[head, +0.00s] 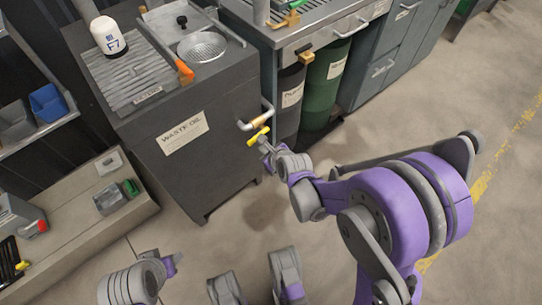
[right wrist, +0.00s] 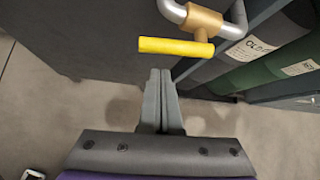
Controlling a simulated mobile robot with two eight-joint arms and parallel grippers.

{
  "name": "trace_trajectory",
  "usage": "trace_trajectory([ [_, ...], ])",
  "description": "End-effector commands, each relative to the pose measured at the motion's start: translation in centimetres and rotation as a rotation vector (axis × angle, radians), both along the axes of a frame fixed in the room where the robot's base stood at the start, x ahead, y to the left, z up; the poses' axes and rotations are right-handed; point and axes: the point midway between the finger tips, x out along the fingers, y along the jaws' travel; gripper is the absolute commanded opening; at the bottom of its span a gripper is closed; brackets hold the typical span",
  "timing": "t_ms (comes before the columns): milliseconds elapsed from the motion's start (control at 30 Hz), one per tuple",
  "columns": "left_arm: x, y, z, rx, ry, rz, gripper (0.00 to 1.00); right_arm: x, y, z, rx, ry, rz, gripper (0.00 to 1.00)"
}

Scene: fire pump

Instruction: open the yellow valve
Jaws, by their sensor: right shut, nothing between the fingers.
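The yellow valve handle (head: 258,136) sits on a brass valve body (head: 261,121) on a grey pipe at the right side of the waste oil cabinet (head: 186,140). In the right wrist view the handle (right wrist: 172,46) lies nearly level across the picture, with the brass body (right wrist: 204,21) above its right end. My right gripper (head: 265,145) is shut and empty, close to the handle. In the right wrist view its fingertips (right wrist: 160,72) show just below the handle; I cannot tell whether they touch it.
A dark drum (head: 289,100) and a green drum (head: 325,83) stand right of the valve, under a metal bench (head: 316,30). An oil filter (head: 108,37) stands on the cabinet's drain top. The concrete floor (head: 250,205) below the valve is clear.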

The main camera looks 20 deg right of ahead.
Motion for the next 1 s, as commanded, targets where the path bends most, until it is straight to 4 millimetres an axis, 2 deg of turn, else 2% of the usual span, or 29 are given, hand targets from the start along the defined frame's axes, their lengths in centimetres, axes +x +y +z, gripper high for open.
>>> trace_trajectory([
  [200, 0.0, 0.0, -0.1, 0.0, 0.0, 0.0, 0.5, 0.8, 0.5, 0.7, 0.001, 0.0, 0.001, 0.0],
  [533, 0.0, 0.0, 0.0, 0.0, 0.0, 0.0, 0.5, 0.9, 0.5, 0.8, 0.005, 0.002, 0.0, 0.0],
  [800, -0.2, 0.0, 1.0, 0.0, -0.002, 0.0, 0.5, 1.4, 0.7, 1.9, 0.109, 0.04, -0.002, 0.0],
  [1000, -0.2, 0.0, 1.2, 0.0, -0.003, 0.0, 0.5, 1.6, 0.7, 2.5, 0.119, 0.04, -0.001, 0.0],
])
